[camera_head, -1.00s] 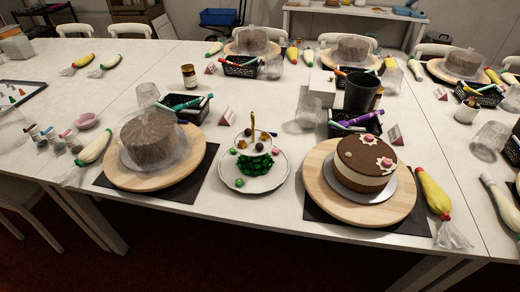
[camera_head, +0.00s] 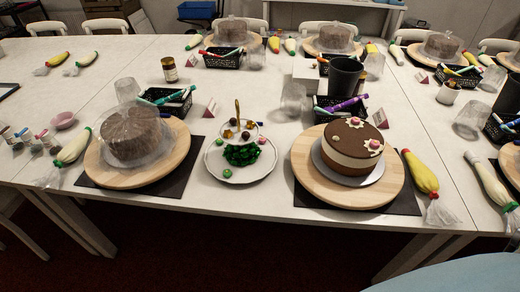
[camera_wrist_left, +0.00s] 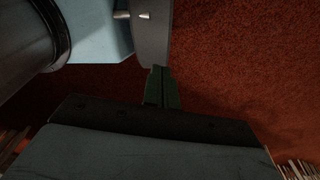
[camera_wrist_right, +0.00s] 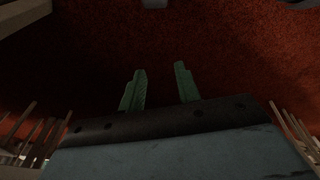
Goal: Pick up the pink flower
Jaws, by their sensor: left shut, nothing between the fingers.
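Two pink-centred flowers with white petals sit on the brown top of a cake in the head view. One pink flower (camera_head: 354,122) is near the back edge, the other (camera_head: 375,145) near the right edge. The cake (camera_head: 350,162) stands on a silver board on a round wooden turntable (camera_head: 310,180), front right. My left gripper (camera_wrist_left: 160,72) is shut and empty in the left wrist view, over red floor. My right gripper (camera_wrist_right: 160,85) is open and empty in the right wrist view, also over red floor. Neither gripper shows in the head view.
A tiered plate (camera_head: 230,172) with green decorations stands left of the cake, and a plastic-covered brown cake (camera_head: 132,138) further left. A yellow piping bag (camera_head: 422,175) lies to the right. A basket (camera_head: 330,115) and black cup (camera_head: 345,78) stand behind.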

